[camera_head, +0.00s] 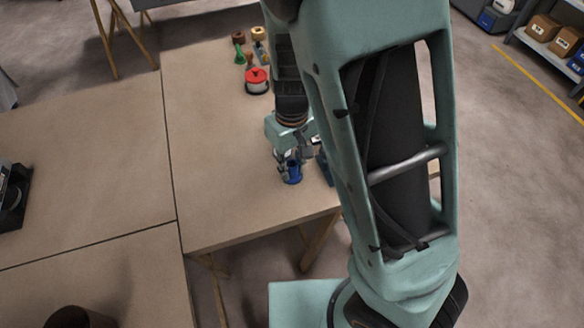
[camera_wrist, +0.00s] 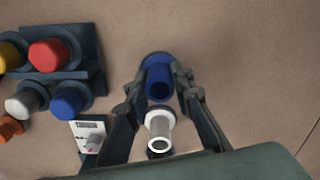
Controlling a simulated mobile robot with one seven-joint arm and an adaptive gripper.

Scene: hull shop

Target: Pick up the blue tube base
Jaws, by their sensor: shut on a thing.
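The blue tube base (camera_wrist: 158,62) is an upright, hollow blue cylinder with a wider foot. It stands between the fingertips of my gripper (camera_wrist: 159,88) in the wrist view, one finger on each side. My gripper is shut on it. In the head view, the blue tube base (camera_head: 293,174) shows under my gripper (camera_head: 289,163), over the table near its front edge. I cannot tell whether its foot touches the table.
A white tube (camera_wrist: 160,124) sits close by, between the fingers' nearer parts. A dark blue rack (camera_wrist: 97,80) with several coloured round pieces stands left in the wrist view. A red-topped spool (camera_head: 257,77) lies farther back on the table (camera_head: 215,150), whose left part is clear.

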